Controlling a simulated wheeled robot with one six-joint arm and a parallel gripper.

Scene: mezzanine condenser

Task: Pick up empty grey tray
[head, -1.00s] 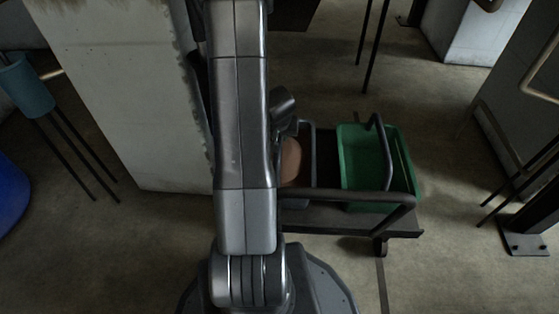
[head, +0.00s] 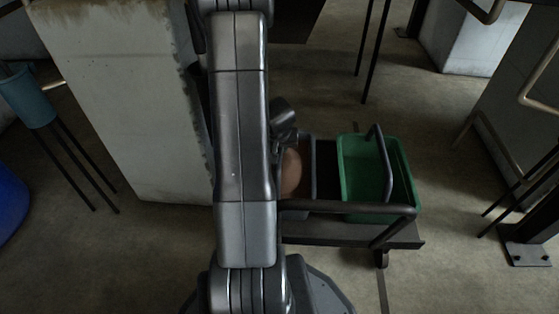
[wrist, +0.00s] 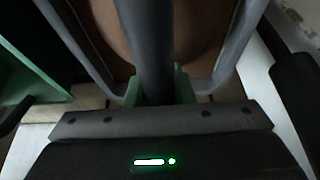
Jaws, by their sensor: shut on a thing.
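A grey tray (head: 313,170) with a raised rim stands on the left part of a dark cart, partly hidden behind my arm. It also shows in the wrist view, where its grey rim (wrist: 228,55) curves around a large brown rounded thing (wrist: 108,25). That brown thing shows in the head view too (head: 291,174), so the tray does not look empty. My gripper (wrist: 160,90) has its green fingertips on either side of a dark round bar (wrist: 147,45), shut on it. The bar runs over the tray and looks like its handle. In the head view my arm hides the fingertips.
A green crate (head: 349,178) with a dark arched handle stands on the cart's right side. The cart's dark rail (head: 350,207) runs along its near edge. A concrete pillar (head: 130,120) rises at the left. Open floor (head: 455,255) lies to the right of the cart.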

